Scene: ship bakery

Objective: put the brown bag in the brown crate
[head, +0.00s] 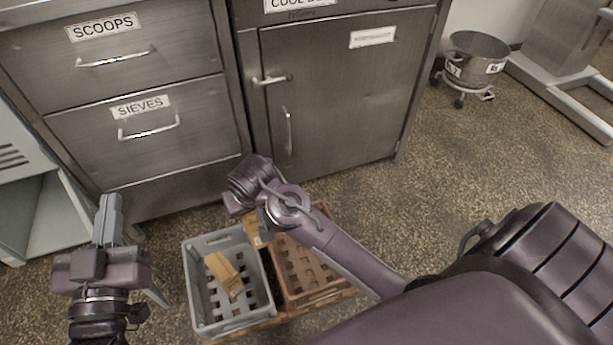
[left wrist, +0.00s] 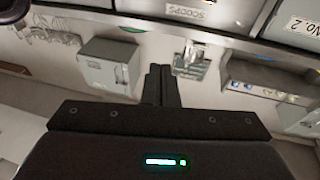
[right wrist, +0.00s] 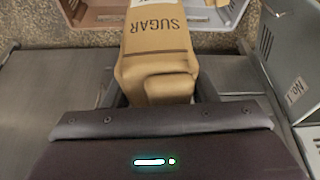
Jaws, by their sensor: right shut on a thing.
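My right gripper (right wrist: 158,95) is shut on a brown paper bag (right wrist: 158,50) marked SUGAR. In the head view this bag (head: 254,232) shows partly below the right wrist, which hides the rest, near the back of the two crates. The brown crate (head: 318,299) stands on the right, partly covered by my right arm; part of it shows at the top of the right wrist view (right wrist: 92,18). I cannot tell whether the held bag touches a crate. My left gripper (head: 110,215) is shut and empty, off to the left of the crates.
A grey crate (head: 204,326) stands beside the brown one, with another brown package (head: 226,277) in it. Steel drawers (head: 150,60) and a steel cabinet door (head: 335,100) rise behind the crates. A wheeled metal pot (head: 476,62) stands far right; the floor between is clear.

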